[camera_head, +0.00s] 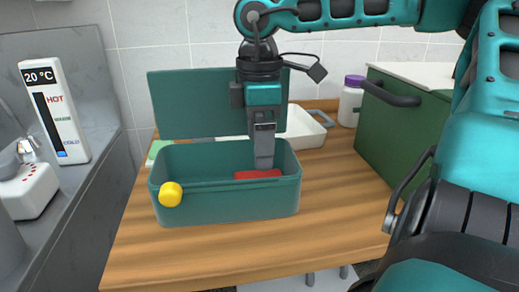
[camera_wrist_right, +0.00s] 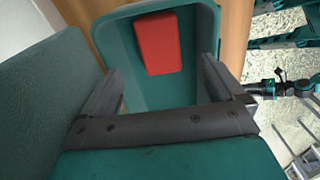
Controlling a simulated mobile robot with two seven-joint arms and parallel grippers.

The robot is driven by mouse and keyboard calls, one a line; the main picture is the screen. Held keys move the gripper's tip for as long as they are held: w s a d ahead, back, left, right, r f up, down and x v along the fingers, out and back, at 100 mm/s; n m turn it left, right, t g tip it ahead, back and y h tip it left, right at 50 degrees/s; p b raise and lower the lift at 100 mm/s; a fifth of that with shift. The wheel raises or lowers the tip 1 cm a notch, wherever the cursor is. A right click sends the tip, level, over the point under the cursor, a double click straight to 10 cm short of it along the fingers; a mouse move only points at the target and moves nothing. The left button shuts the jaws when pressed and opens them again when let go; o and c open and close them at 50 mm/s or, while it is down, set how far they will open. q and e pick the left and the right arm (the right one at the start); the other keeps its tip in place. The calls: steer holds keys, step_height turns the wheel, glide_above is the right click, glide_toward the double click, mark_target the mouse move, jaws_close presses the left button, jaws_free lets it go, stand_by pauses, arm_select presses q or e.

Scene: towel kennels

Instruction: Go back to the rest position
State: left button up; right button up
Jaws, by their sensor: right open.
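My right gripper (camera_head: 264,166) points straight down into an open teal box (camera_head: 230,205) on the wooden table. In the right wrist view the fingers of my right gripper (camera_wrist_right: 162,85) are spread apart with nothing between them. A red block (camera_head: 258,174) lies on the box floor; it also shows in the wrist view (camera_wrist_right: 159,42), beyond the fingertips and apart from them. The box's teal lid (camera_head: 195,105) stands open at the back. What looks like my left gripper (camera_wrist_right: 256,89) is small at the wrist view's right edge, its jaws unclear.
A yellow knob (camera_head: 171,194) is on the box's front left. A white tray (camera_head: 308,128) and a purple-capped bottle (camera_head: 350,102) stand behind on the table (camera_head: 335,190). A green cabinet (camera_head: 392,130) is at right. A thermometer sign (camera_head: 56,112) stands on the grey counter at left.

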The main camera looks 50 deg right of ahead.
step_height(320, 180, up, 2)
steer(key=shift+r, duration=0.15)
stand_by(0.6)
